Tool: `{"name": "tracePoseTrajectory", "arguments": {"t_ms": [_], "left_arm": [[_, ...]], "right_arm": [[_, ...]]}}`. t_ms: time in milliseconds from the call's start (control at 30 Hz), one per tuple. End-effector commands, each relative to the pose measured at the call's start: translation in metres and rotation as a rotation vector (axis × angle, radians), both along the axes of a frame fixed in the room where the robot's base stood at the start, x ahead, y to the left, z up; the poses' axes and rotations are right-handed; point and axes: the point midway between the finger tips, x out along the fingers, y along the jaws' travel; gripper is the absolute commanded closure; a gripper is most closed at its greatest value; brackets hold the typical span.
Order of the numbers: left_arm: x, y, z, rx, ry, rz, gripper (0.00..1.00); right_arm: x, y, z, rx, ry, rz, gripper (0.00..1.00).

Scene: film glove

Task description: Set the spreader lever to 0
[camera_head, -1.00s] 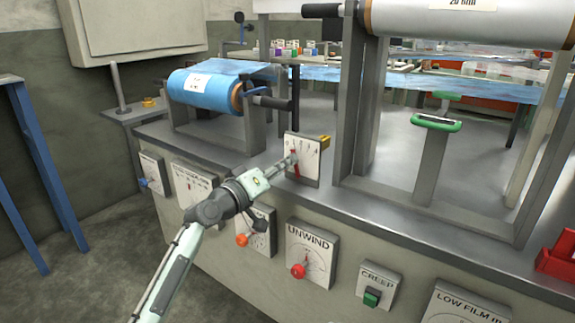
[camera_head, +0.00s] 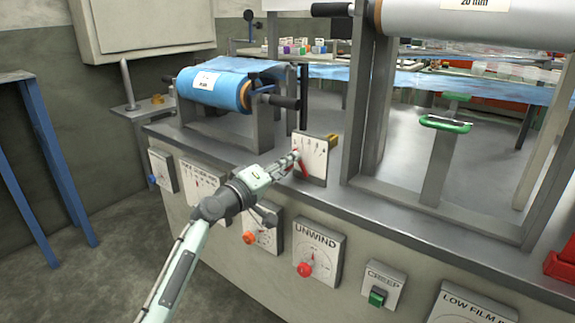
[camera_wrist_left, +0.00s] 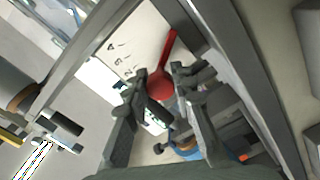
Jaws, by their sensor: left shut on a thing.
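The spreader lever (camera_head: 304,170) is red and sits on a small white scale plate (camera_head: 316,163) with numbers along its top. The plate stands upright at the deck's front edge. The lever leans to the left, towards the low end of the scale. My left gripper (camera_head: 296,157) is shut on the lever's upper end and partly hides it and the leftmost mark. In the left wrist view the lever's round red knob (camera_wrist_left: 160,84) lies between the fingers (camera_wrist_left: 168,80), with its stem running up to the plate. My right gripper is not in view.
Below, the front panel carries the UNWIND dial (camera_head: 318,250) with a red knob, an orange knob (camera_head: 249,238) and the green CREEP button (camera_head: 377,297). A blue film roll (camera_head: 212,88) is behind left. A grey frame post (camera_head: 368,110) rises right of the plate.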

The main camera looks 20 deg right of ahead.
Motion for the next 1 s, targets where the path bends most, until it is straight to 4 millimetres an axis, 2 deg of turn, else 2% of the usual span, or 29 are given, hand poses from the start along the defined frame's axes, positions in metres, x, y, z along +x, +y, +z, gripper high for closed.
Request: {"name": "tracePoseTrajectory", "arguments": {"t_ms": [67,100,267,633,767,1000], "left_arm": [[0.0,0.001,-0.001,-0.001,0.002,0.0,1.0],[0.0,0.001,-0.001,0.0,0.003,0.001,0.72],[0.0,0.001,-0.001,0.0,0.001,0.0,0.54],[-0.004,0.006,-0.001,0.0,0.0,0.001,0.54],[-0.017,0.023,-0.002,0.002,-0.001,0.002,0.54],[-0.049,0.064,-0.002,0.003,0.0,0.001,0.54]], "right_arm": [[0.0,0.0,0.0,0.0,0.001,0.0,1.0],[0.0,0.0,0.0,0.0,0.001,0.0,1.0],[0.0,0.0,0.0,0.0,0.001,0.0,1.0],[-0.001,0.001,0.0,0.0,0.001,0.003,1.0],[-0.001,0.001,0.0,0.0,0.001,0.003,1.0],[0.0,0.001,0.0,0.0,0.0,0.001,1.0]]}}
